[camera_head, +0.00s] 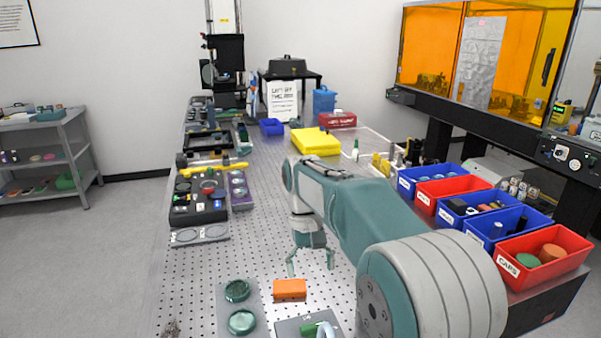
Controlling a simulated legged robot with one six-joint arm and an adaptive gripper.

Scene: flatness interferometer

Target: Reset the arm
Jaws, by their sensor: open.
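My gripper (311,263) hangs at the end of my teal and white arm, in the middle of the picture. Its fingers point down and stand apart, open, with nothing seen between them. It is over the perforated metal table (270,215). An orange block (290,290) lies on the table just below and left of the fingers in the picture. My arm reaches in from the lower right and hides part of the table behind it.
A grey plate with two green round pieces (241,290) lies front left. A black tray of small parts (199,200) and a yellow tool (214,169) lie farther left. Blue and red bins (541,262) line the right side. A yellow stack (316,141) stands behind my arm.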

